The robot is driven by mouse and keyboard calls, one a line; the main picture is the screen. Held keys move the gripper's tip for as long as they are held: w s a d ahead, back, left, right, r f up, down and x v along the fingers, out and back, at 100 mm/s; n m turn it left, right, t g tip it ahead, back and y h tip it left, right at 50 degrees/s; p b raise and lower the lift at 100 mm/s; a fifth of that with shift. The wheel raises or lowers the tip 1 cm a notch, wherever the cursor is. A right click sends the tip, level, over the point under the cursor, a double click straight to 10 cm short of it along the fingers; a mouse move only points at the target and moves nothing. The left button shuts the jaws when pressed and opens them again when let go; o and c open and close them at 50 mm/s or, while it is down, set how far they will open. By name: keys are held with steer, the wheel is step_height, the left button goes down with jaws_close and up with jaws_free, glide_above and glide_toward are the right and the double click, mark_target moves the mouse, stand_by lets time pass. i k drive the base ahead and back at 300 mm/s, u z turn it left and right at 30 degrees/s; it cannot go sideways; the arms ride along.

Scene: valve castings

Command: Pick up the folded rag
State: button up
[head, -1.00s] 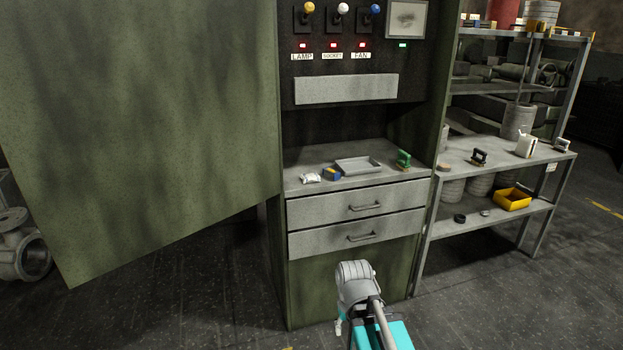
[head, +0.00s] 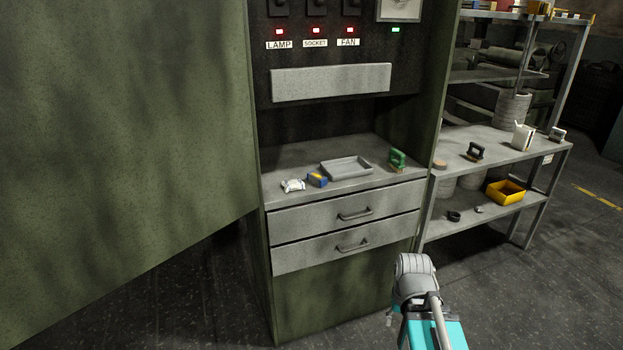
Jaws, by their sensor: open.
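A small whitish, crumpled-looking item (head: 292,185) lies at the front left of the cabinet's worktop; it may be the folded rag, but it is too small to be sure. A small blue and yellow item (head: 317,180) sits just right of it. Part of my arm shows at the bottom right, in front of the cabinet and well short of the worktop. My gripper cannot be made out.
A grey tray (head: 346,170) and a green-handled tool (head: 397,160) stand on the worktop (head: 375,178). Two closed drawers (head: 345,215) are below. A large green door (head: 120,140) stands open at left. A shelf rack (head: 500,155) with a yellow bin (head: 505,192) is at right.

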mark_target(295, 184)
steer(key=z, duration=0.2)
steer(key=i, duration=1.2)
steer(key=u, duration=0.55)
